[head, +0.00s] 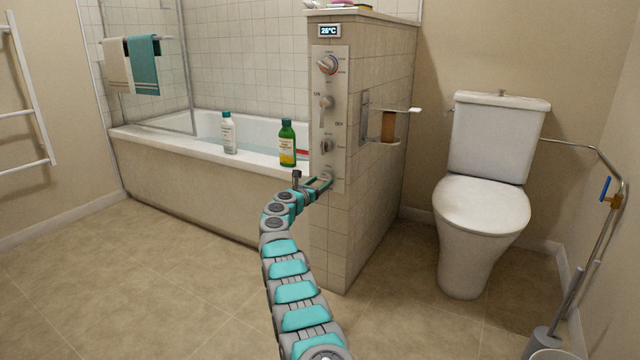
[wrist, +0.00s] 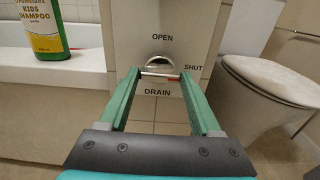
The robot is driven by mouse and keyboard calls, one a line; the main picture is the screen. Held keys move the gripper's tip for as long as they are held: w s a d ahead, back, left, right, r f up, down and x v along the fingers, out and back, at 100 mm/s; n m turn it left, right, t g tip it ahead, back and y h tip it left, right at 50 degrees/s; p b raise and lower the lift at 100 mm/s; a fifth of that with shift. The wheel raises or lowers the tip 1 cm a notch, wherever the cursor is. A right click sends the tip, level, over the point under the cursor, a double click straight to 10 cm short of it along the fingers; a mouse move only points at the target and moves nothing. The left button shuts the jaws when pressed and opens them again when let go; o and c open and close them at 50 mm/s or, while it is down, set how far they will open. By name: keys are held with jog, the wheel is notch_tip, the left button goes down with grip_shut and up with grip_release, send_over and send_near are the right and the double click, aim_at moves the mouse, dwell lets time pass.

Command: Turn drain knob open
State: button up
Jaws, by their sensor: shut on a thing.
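The drain knob (wrist: 160,62) is a round metal knob on a pale panel. In the wrist view "OPEN" stands above it, "SHUT" to its right and "DRAIN" below. A red mark on its bar points right, towards the "SHUT" side. My gripper (wrist: 160,74) has its two green fingers on either side of the knob's bar and is shut on it. In the head view the gripper (head: 319,186) reaches the knob (head: 326,177) at the bottom of the control panel (head: 329,115). The fingers partly hide the knob there.
Other controls sit above on the panel. A green shampoo bottle (head: 287,143) and a white bottle (head: 228,133) stand on the tub rim (head: 185,146). The toilet (head: 482,205) stands right; the floor between is clear.

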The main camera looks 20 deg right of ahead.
jog(key=c, duration=0.4)
jog(key=shift+r+n+p, duration=0.1)
jog(key=shift+n+p, duration=0.2)
jog(key=shift+p, duration=0.05)
jog(key=n+p, duration=0.3)
jog(key=n, duration=0.1)
jog(key=shift+r, duration=0.15)
jog(key=n+p, duration=0.4)
jog(key=n, duration=0.9)
jog(key=shift+p, duration=0.3)
jog(key=shift+n, duration=0.3)
